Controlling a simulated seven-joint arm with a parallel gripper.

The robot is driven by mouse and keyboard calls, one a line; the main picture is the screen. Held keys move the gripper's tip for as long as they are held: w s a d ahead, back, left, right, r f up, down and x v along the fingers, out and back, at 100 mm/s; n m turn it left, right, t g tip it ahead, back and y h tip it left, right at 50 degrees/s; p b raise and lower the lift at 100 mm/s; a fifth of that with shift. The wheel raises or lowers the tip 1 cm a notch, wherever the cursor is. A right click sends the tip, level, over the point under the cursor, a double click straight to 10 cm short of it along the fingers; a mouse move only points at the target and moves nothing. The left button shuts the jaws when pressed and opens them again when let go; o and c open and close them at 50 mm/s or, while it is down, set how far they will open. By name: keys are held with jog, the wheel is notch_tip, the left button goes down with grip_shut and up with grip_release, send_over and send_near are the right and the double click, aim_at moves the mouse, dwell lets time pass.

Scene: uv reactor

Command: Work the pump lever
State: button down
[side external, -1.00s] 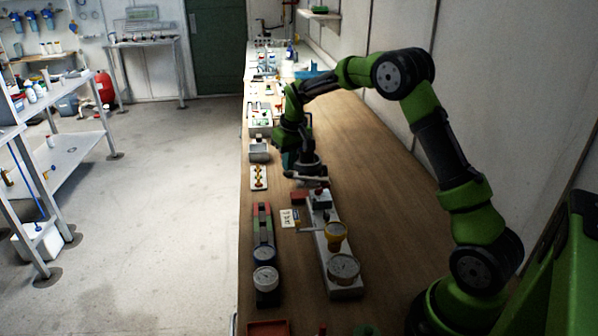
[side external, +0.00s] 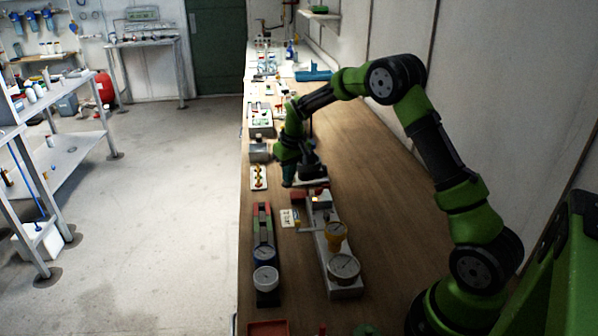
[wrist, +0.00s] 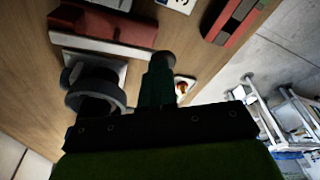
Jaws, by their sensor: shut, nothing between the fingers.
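A dark round pump-like body (side external: 311,164) stands on a pale plate (side external: 318,182) on the bench, partly behind my arm. A thin dark upright rod (side external: 312,126) shows above it; I cannot tell for sure whether this is the lever. In the wrist view the body shows as a grey ring (wrist: 72,101) around a dark centre, left of my fingers. My gripper (side external: 288,180) is shut and empty, low beside the body on its left. In the wrist view its dark green fingers (wrist: 159,82) are together. A round dark knob (wrist: 164,61) is at their tip; contact is unclear.
A red block (side external: 298,196) lies close to my gripper. The bench's right side is clear.

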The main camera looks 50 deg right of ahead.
jog(key=shift+s, duration=0.1)
jog(key=shift+w+v, duration=0.25)
jog(key=shift+v, duration=0.85)
jog(key=shift+w+v, duration=0.2)
jog(key=shift+v, duration=0.95)
jog(key=shift+d, duration=0.1)
jog(key=shift+w+r, duration=0.1)
dwell(1.2)
dwell(0.7)
jog(key=shift+s+x, duration=0.2)
jog(key=shift+x, duration=0.75)
jog(key=shift+s+x, duration=0.2)
jog(key=shift+x, duration=0.75)
jog(key=shift+w+v, duration=0.2)
jog(key=shift+v, duration=0.7)
jog(key=shift+w+v, duration=0.2)
jog(key=shift+v, duration=0.7)
jog(key=shift+r, duration=0.1)
